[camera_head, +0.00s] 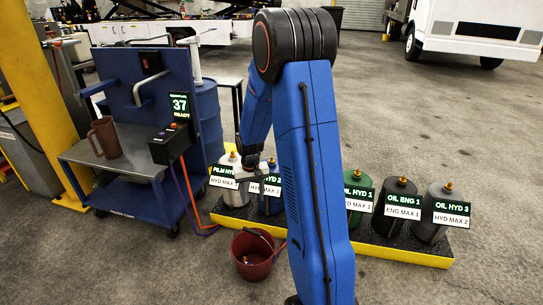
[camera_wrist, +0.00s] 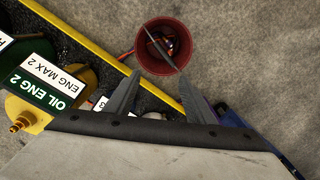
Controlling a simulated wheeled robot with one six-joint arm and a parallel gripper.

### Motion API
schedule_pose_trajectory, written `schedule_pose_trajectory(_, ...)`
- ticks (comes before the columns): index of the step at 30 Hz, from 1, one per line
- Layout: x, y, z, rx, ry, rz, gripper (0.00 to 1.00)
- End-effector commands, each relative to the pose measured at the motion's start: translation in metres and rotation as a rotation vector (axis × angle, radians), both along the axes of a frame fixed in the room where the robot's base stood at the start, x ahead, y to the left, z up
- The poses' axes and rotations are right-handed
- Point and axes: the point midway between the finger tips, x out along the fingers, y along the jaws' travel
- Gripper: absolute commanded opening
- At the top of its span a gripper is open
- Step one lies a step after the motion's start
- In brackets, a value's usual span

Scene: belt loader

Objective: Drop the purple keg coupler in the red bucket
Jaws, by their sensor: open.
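The red bucket (camera_head: 252,267) stands on the floor in front of the yellow-edged tray. It also shows in the wrist view (camera_wrist: 144,60), beyond my fingertips, with small dark and orange-red items inside that I cannot make out. A purple hose (camera_head: 189,190) hangs from the dark box on the blue cart down to the floor left of the bucket. I cannot clearly make out the purple keg coupler in either view. My gripper (camera_wrist: 159,80) is open, with nothing visible between its fingers. In the head view my gripper (camera_head: 247,172) is over the left part of the tray.
A blue cart (camera_head: 125,165) with a brown jug (camera_head: 105,138) stands at left beside a blue drum (camera_head: 208,115). Several labelled oil cans, one of them green (camera_head: 357,195), stand along the yellow-edged tray (camera_head: 390,256).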

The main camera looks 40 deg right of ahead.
Motion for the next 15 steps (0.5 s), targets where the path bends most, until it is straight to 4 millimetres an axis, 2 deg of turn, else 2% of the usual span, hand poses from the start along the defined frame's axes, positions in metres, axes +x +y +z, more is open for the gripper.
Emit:
schedule_pose_trajectory(3,0.0,0.0,0.017,-0.001,-0.002,0.0,0.49)
schedule_pose_trajectory(6,0.0,0.0,0.025,0.0,-0.001,0.0,0.49)
schedule_pose_trajectory(15,0.0,0.0,0.031,0.0,0.0,0.0,0.49)
